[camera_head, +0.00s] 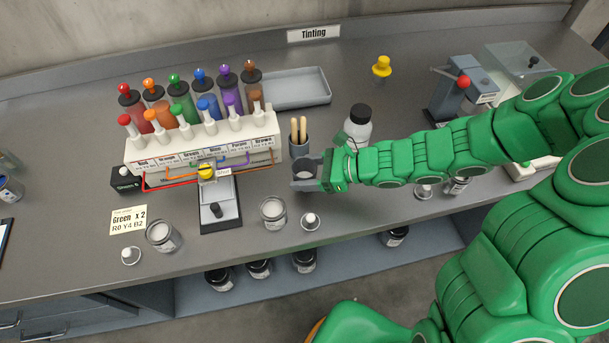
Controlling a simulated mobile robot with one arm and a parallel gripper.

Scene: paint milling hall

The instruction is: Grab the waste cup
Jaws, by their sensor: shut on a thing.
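A grey cup (303,174) with an open top is between the fingers of my gripper (312,178), which is shut on it. It looks like the waste cup, but no label on it can be read. The cup is upright near the middle of the bench, just in front of a grey holder with wooden sticks (299,140). My gripper comes in from the right and hides part of the cup. I cannot tell whether the cup touches the bench.
A rack of coloured tinting syringes (200,145) stands to the left. A white bottle with a black cap (357,125) is close behind my arm. Jars (272,212) and (161,236) stand near the front edge, with a small black scale (218,210) between. A grey tray (296,88) lies behind.

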